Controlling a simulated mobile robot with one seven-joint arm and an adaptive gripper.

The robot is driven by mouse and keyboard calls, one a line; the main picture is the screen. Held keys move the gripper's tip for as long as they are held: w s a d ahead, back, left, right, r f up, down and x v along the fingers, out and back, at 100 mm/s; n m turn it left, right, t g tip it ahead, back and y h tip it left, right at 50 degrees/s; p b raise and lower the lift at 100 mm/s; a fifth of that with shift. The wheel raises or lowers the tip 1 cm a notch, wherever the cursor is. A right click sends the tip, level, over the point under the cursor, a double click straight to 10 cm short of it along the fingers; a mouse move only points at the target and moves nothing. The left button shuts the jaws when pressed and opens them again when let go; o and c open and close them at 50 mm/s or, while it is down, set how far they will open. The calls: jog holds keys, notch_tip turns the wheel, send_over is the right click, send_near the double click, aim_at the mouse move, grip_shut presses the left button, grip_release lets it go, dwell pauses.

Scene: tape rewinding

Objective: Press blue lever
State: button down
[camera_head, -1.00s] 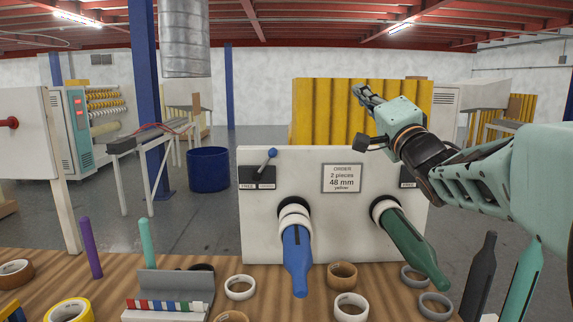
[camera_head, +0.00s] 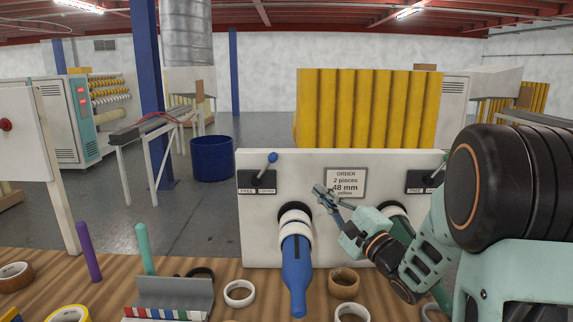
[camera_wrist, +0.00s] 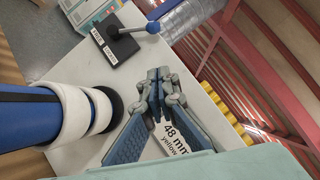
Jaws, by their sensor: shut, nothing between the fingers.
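The blue lever (camera_head: 272,157) is a short rod with a blue ball tip on a black plate labelled FREE at its left, near the panel's upper left. In the wrist view the lever (camera_wrist: 152,28) is at the top, beyond the fingertips. My gripper (camera_head: 318,189) is in front of the white panel (camera_head: 262,207), right of and below the lever and apart from it, by the order sign (camera_head: 346,183). In the wrist view my gripper (camera_wrist: 158,74) has its fingertips together and empty.
A blue handled spindle (camera_head: 296,275) with white rings sticks out below the lever. A second lever plate (camera_head: 421,183) is at the right, partly behind my arm. Tape rolls (camera_head: 239,293) lie on the wooden table (camera_head: 110,290). The space left of the panel is open.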

aim_at(278, 157)
jog(key=s+a+r+x, duration=0.1)
jog(key=a+x, duration=0.1)
jog(key=x, duration=1.1)
jog(key=shift+s+p, duration=0.3)
jog(key=shift+p, duration=0.15)
jog(key=shift+r, duration=0.1)
jog(key=shift+a+r+n+p, duration=0.15)
jog(key=shift+r+n+p, duration=0.2)
jog(key=shift+p, duration=0.3)
